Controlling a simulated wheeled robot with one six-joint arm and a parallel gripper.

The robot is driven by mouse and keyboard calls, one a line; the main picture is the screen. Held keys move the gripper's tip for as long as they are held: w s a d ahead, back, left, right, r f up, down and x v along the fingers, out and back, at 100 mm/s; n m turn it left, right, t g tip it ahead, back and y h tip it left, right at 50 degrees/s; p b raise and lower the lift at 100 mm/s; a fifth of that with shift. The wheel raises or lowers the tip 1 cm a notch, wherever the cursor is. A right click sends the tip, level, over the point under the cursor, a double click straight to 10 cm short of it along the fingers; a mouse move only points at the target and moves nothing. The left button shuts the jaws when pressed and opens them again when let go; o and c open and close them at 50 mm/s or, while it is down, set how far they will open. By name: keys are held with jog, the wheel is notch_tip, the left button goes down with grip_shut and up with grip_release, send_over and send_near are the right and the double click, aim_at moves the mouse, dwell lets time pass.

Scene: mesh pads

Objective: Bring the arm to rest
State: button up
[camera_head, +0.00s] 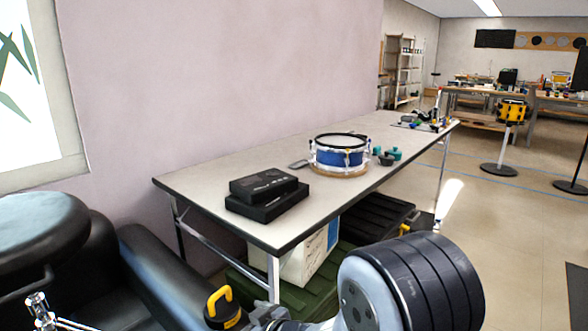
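Part of my arm, a grey link with a thick black ringed section, shows at the bottom right of the head view, in front of the table's near end. My gripper's fingers cannot be made out, so its opening and anything in it are not shown. The long folding table (228,196) runs along the wall from the near left to the back right. The arm part hides some of the floor and the items below the table.
A blue drum (340,157) and two stacked black cases (266,198) are on the table. A green crate (262,292), a white box (302,262) and a black case (372,216) sit below. A yellow drum (511,111) stands at right. The floor between is open.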

aim_at(231, 320)
jog(key=p+v, duration=0.1)
jog(key=v, duration=0.3)
jog(key=shift+w+r, duration=0.15)
jog(key=b+x, duration=0.1)
jog(key=x, duration=0.3)
jog(key=f+b+x, duration=0.1)
jog(key=b+x, duration=0.1)
jog(key=x, duration=0.2)
jog(key=b+x, duration=0.2)
jog(key=x, duration=0.2)
jog(key=shift+a+f, duration=0.1)
jog(key=shift+f, duration=0.35)
notch_tip(231, 320, up, 12)
jog(key=p, duration=0.7)
jog(key=shift+f, duration=0.15)
jog(key=w+d+r+m+t+h+p, duration=0.1)
jog(key=d+r+m+h+p, duration=0.1)
jog(key=d+r+p, duration=0.4)
jog(key=shift+d+m+t+p, duration=0.35)
jog(key=shift+d+p, duration=1.7)
jog(key=shift+p, duration=0.7)
